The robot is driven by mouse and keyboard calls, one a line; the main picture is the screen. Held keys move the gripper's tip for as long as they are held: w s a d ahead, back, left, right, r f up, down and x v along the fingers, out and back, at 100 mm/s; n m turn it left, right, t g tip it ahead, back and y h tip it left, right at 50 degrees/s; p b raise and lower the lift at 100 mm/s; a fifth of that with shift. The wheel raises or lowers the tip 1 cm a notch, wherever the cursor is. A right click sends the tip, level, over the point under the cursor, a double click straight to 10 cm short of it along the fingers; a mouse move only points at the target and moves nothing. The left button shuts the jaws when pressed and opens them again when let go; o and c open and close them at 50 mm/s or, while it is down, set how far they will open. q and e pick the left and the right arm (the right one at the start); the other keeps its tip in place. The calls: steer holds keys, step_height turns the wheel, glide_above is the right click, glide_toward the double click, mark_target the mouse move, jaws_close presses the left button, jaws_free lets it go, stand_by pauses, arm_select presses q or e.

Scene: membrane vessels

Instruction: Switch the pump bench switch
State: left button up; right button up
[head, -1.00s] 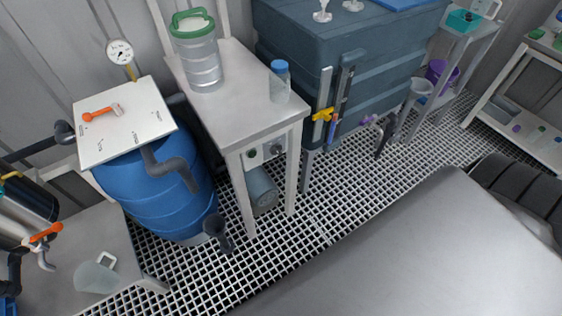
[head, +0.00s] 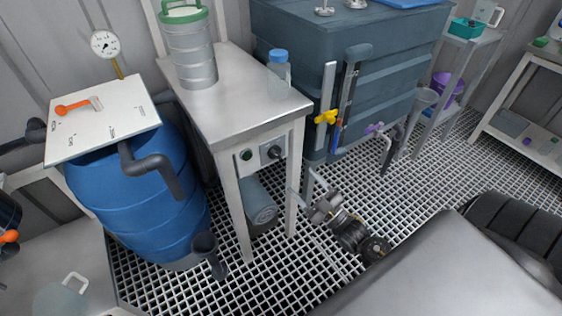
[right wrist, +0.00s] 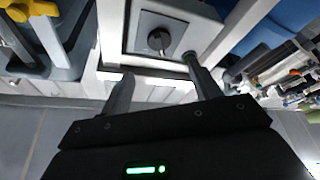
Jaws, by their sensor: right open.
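The pump bench (head: 235,75) is a grey table with a switch panel (head: 258,153) on its front below the top. The panel has a black rotary switch (head: 273,153) and a green button (head: 246,155). My right gripper (head: 304,188) is open and empty, in front of the bench, lower and to the right of the switch. In the right wrist view the switch (right wrist: 159,41) shows just beyond and between the two fingertips (right wrist: 158,68), apart from them. The right finger partly covers the panel (right wrist: 178,20) near the green button. My left gripper is not in view.
A canister (head: 188,55) and a blue-capped bottle (head: 279,78) stand on the bench. A blue barrel (head: 140,195) is at the left. A dark tank (head: 300,40) with yellow (head: 326,117) and purple (head: 374,128) valves is at the right. Grating floor (head: 180,290) lies below.

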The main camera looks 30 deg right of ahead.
mark_target(278, 158)
steer(key=x, duration=1)
steer(key=shift+w+r, duration=0.15)
steer(key=shift+w, duration=0.1)
